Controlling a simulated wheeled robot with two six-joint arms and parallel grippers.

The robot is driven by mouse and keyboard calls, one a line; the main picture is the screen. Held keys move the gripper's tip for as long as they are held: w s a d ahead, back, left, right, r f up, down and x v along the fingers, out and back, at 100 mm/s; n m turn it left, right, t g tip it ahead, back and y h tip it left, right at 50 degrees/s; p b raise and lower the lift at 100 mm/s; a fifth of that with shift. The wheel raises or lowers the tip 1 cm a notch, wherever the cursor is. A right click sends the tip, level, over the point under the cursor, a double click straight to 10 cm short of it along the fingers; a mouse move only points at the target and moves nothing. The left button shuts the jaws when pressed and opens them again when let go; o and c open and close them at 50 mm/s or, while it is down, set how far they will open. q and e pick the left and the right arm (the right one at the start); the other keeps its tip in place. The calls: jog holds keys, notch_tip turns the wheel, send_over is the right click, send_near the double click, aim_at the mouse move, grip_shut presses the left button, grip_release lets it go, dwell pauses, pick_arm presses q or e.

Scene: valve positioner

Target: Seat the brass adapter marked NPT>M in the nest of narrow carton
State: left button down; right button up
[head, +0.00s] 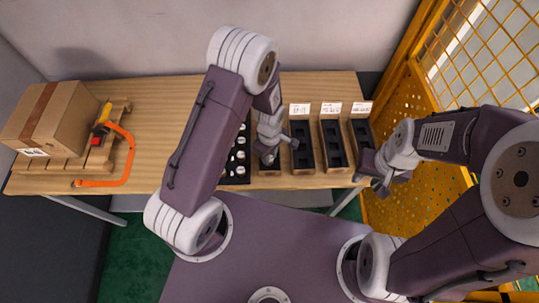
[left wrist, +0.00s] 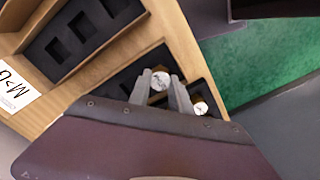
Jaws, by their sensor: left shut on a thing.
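My left gripper (head: 280,147) is over a black-lined carton (head: 270,171) on the bench. In the left wrist view my left gripper (left wrist: 160,86) is shut on a brass adapter (left wrist: 160,80) with a pale round marked top. The marking is too small to read. The adapter is between the fingertips, over the black insert; I cannot tell whether it touches a nest.
Black-lined cartons (head: 302,158) with white labels stand to the right of my left gripper. A dark tray (head: 236,180) with several pale-topped pieces is partly hidden by my left arm. Yellow mesh (head: 400,95) borders the right.

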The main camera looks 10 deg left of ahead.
pick_arm(q)
jog(key=shift+f+b, duration=0.65)
jog(key=shift+f, duration=0.25)
jog(key=c, duration=1.1)
grip_release()
notch_tip(320, 180, up, 9)
jog(key=shift+r+b, duration=0.1)
jog(key=shift+b, duration=0.45)
